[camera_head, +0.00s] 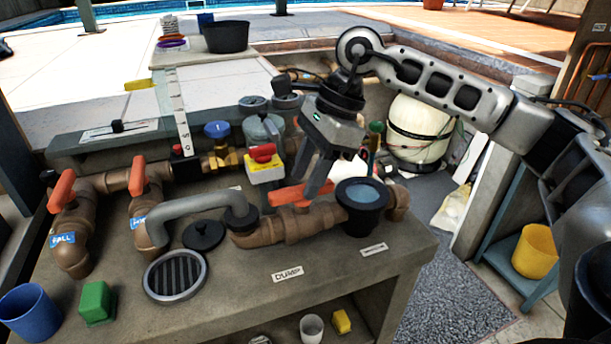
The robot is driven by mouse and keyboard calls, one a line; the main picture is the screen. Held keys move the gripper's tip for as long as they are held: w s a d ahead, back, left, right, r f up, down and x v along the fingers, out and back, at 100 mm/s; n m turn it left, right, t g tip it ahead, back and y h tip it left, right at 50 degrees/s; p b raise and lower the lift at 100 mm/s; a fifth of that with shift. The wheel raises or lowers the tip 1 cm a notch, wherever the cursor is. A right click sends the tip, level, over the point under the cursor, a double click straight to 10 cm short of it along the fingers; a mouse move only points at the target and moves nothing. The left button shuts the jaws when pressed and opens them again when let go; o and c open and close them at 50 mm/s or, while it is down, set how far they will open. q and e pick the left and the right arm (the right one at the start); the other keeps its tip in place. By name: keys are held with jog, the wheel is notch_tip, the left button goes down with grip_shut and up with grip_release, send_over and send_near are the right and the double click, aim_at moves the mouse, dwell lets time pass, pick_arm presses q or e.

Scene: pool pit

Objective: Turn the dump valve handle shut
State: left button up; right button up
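The dump valve handle (284,196) is an orange-red lever on the brown pipe behind the DUMP label (287,274). It lies roughly along the pipe, slanting up slightly to the right. My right gripper (306,186) points down over the right part of the handle. Its two fingers look spread apart, with the tips close to the lever. I cannot tell whether they touch it, and the gripper hides part of the lever's right end. My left gripper is out of view.
Two other orange handles (62,190) (137,176) stand on pipes at the left. A grey hose (190,207) runs to the dump pipe, with a dark-rimmed cup (362,198) to the right. A red-knobbed yellow box (264,168) stands behind.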

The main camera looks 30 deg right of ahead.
jog(key=shift+a+f, duration=0.25)
jog(key=shift+f, duration=0.35)
grip_shut()
